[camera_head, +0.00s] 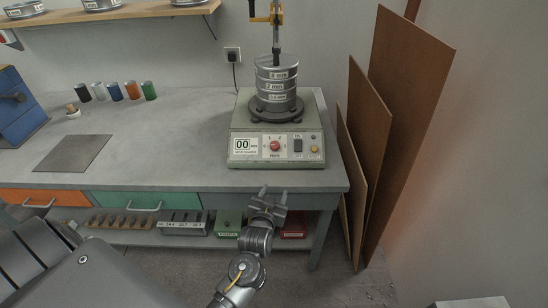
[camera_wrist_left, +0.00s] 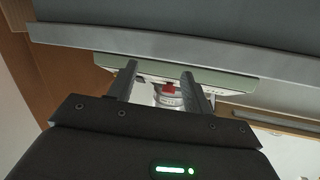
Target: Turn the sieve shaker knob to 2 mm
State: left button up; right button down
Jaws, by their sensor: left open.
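The sieve shaker (camera_head: 245,118) stands near the bench's right end and carries a clamped stack of metal sieves (camera_head: 276,86); one band reads 2 mm. Its front panel has a display reading 00, a round red knob (camera_head: 275,145), a dark switch and a small orange button. The marks around the knob and its pointer are too small to read. My left gripper (camera_head: 273,190) is open and empty, in front of and below the panel, apart from the knob. In the left wrist view the red knob (camera_wrist_left: 169,87) shows between the spread fingers (camera_wrist_left: 159,72). My right gripper is not in view.
The bench edge (camera_head: 150,187) and drawers lie close to my left gripper. Brown boards (camera_head: 405,85) lean at the right. Coloured cylinders (camera_head: 115,91), a flat grey plate (camera_head: 73,153) and a blue device (camera_head: 18,105) stand left. Bins sit on the lower shelf. The bench middle is clear.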

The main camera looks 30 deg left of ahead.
pick_arm(q)
jog(key=n+t+y, duration=0.2)
send_near(274, 147)
jog(key=x, duration=0.8)
jog(key=shift+w+a+p, duration=0.1)
jog(key=shift+w+p, duration=0.25)
jog(key=c, duration=1)
